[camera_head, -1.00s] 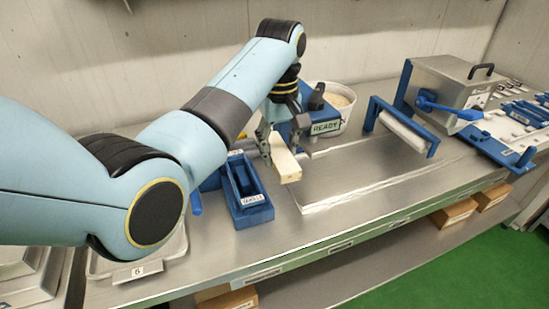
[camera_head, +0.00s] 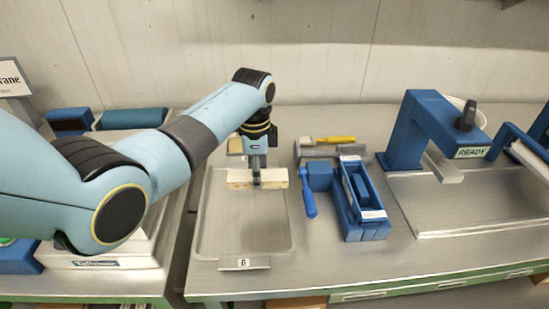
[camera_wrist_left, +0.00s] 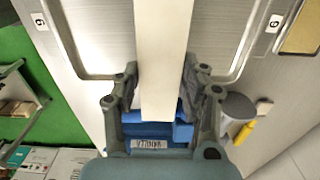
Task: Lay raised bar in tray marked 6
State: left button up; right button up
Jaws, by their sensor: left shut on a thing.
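The bar (camera_head: 236,180) is pale and long, held crosswise over the metal tray marked 6 (camera_head: 243,240) in the head view. My left gripper (camera_head: 257,182) points down and is shut on the bar near its middle. In the left wrist view the bar (camera_wrist_left: 162,60) runs between the fingers of my left gripper (camera_wrist_left: 162,92), with the tray's rim (camera_wrist_left: 62,40) on both sides. I cannot tell whether the bar touches the tray floor or hangs just above it. The tray's label 6 (camera_head: 243,263) faces the front. My right gripper is not in view.
Right of the tray stand a blue fixture (camera_head: 362,215) and a grey thing with a yellow handle (camera_head: 328,145). The blue stand marked READY (camera_head: 410,125) is farther right, by a metal plate (camera_head: 460,215). A scale-like device (camera_head: 110,255) is left of the tray.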

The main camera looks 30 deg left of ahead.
aim_at(243, 176)
pick_arm(q)
jog(key=s+a, duration=0.1)
jog(key=s+a+f, duration=0.1)
jog(key=a, duration=0.1)
jog(key=shift+f, duration=0.2)
jog(key=shift+s+f, duration=0.15)
jog(key=shift+f, duration=0.1)
jog(key=shift+d+f+b, duration=0.1)
jog(key=shift+f+b, duration=0.3)
jog(key=shift+b, duration=0.25)
notch_tip(243, 176, down, 3)
jog(key=b, duration=0.3)
jog(key=shift+f+b, duration=0.15)
jog(key=shift+b, duration=0.15)
jog(key=shift+f+b, duration=0.3)
jog(key=shift+b, duration=0.15)
